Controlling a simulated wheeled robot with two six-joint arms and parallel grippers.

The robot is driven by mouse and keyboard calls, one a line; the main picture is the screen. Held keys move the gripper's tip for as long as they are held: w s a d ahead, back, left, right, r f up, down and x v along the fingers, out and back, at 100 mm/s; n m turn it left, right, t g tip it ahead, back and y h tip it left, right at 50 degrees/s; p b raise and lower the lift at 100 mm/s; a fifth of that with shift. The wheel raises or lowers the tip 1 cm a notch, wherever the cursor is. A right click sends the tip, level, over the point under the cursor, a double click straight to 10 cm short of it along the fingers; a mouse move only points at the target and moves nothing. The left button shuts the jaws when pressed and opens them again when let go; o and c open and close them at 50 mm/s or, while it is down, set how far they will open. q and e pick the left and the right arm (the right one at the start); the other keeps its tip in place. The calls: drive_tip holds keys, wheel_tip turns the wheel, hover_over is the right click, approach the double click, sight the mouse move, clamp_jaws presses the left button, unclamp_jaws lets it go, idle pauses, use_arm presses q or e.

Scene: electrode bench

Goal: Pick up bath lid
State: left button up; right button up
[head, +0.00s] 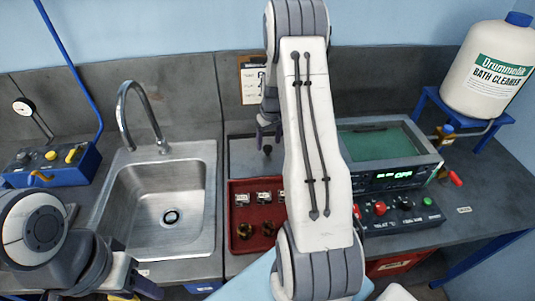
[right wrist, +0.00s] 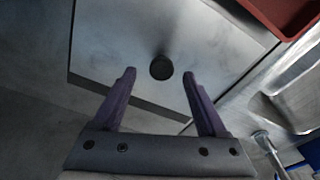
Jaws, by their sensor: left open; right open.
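The bath lid (head: 246,160) is a flat grey metal plate with a round black knob, lying on the bench behind the red tray. It fills much of the right wrist view (right wrist: 120,45), with its knob (right wrist: 161,67) near the middle. My right gripper (head: 268,130) is open above the lid. In the right wrist view its two purple fingers (right wrist: 158,80) are spread, with the knob between and slightly beyond their tips; no contact shows. My arm hides the lid's right part in the head view. My left gripper (head: 140,287) is low at the left, partly cut off.
The uncovered bath (head: 385,142) with green liquid stands to the right, above a control panel (head: 400,212). A red tray (head: 238,190) holds small parts in front of the lid. A sink (head: 150,205) lies left. A cleaner jug (head: 490,70) stands on a blue stand at right.

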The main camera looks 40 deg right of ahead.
sight(267, 147)
drive_tip(key=f, duration=0.1)
drive_tip(key=f+p, duration=0.1)
drive_tip(key=f, duration=0.1)
drive_tip(key=shift+w+a+f, duration=0.1)
drive_tip(key=shift+w+f, duration=0.05)
drive_tip(key=shift+w, duration=0.05)
drive_tip(key=shift+w+f, duration=0.1)
drive_tip(key=shift+f, duration=0.2)
clamp_jaws()
drive_tip(key=shift+r, duration=0.1)
wheel_tip(267, 147, up, 10)
drive_tip(key=shift+f+b, duration=0.1)
drive_tip(key=shift+b, duration=1.1)
drive_tip(key=shift+r+p, duration=1.35)
drive_tip(key=shift+r, duration=0.5)
